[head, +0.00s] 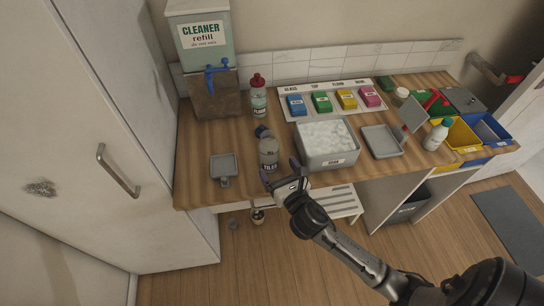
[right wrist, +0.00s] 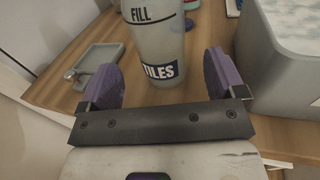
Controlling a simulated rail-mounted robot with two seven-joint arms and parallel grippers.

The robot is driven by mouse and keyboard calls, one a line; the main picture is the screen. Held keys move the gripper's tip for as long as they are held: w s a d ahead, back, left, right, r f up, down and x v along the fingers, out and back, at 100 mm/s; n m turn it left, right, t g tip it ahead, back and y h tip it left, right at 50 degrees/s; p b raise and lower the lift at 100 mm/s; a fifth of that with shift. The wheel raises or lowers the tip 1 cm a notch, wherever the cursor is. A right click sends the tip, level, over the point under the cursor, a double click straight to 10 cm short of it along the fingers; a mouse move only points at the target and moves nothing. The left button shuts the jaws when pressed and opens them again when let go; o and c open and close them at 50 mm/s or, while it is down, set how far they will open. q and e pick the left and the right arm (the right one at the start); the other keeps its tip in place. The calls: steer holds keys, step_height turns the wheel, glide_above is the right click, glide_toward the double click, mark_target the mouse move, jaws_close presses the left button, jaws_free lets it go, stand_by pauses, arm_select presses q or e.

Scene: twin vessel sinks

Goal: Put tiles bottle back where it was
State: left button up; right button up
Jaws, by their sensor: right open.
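The tiles bottle (head: 268,152) stands upright on the wooden counter, left of the suds-filled basin. It is a translucent grey bottle with a dark blue cap and a TILES label. In the right wrist view the bottle (right wrist: 155,45) shows its FILL line and TILES label; its top is cut off. My right gripper (head: 283,178) is at the counter's front edge, just in front of the bottle. Its purple fingers (right wrist: 165,80) are open, spread to either side of the bottle's lower part, with gaps visible. My left gripper is not in view.
A basin of suds (head: 327,158) stands close to the right. A grey tray with a handle (head: 224,168) lies to the left. A red-capped bottle (head: 258,97) and the cleaner refill dispenser (head: 203,60) stand behind. Coloured blocks (head: 322,101) sit on a labelled board.

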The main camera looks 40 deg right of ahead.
steer(key=s+a+f+m+g+y, duration=0.1)
steer(key=s+a+f+m+g, duration=0.2)
steer(key=s+m, duration=0.5)
steer(key=s+a+f+m+g+y, duration=0.2)
steer(key=s+f+m+g, duration=0.3)
steer(key=s+m, duration=0.3)
steer(key=s+a+f+m+g+y, duration=0.2)
steer(key=s+a+f+m+g, duration=0.2)
steer(key=s+m, duration=0.5)
steer(key=m+g, duration=0.1)
steer(key=m, duration=0.4)
steer(key=shift+a+f+m+g, duration=0.2)
steer(key=shift+a+m+g, duration=0.1)
steer(key=shift+m+g, duration=0.1)
